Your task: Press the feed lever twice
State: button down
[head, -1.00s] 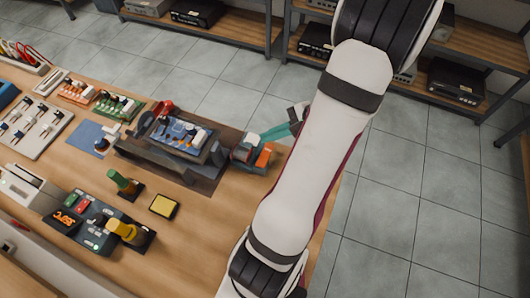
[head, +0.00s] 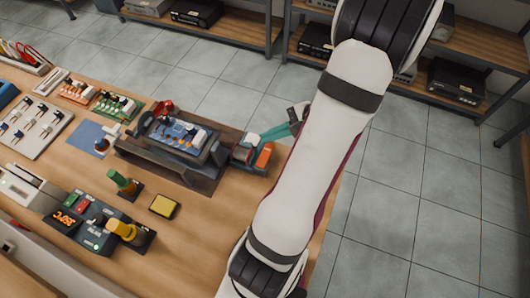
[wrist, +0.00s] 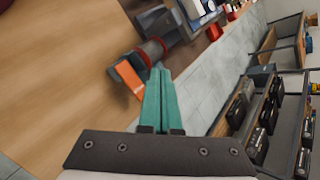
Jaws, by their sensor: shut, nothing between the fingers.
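The solder feeder (head: 243,153) stands at the right end of the workstation on the bench, with a dark reddish spool. An orange part (head: 263,157), apparently the feed lever, is on its right side. In the wrist view the orange part (wrist: 131,78) shows left of my fingers, with the spool (wrist: 152,50) just beyond. My gripper (head: 253,139) has its teal fingers together and empty. In the wrist view the fingertips (wrist: 158,72) lie close beside the orange part and over the feeder's edge. I cannot tell whether they touch it.
A circuit board (head: 180,132) sits in a dark holder left of the feeder. A yellow sponge pad (head: 164,206), a green-handled tool (head: 122,181) and a control unit with display (head: 75,214) are nearer. The bench's right edge and tiled floor (head: 400,200) lie beyond.

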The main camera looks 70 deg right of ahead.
aim_at(270, 148)
notch_tip(270, 148, up, 4)
jog(key=shift+f, duration=0.1)
dwell(0.4)
jog(key=shift+f, duration=4.4)
jog(key=shift+f, duration=0.1)
jog(key=shift+f, duration=0.3)
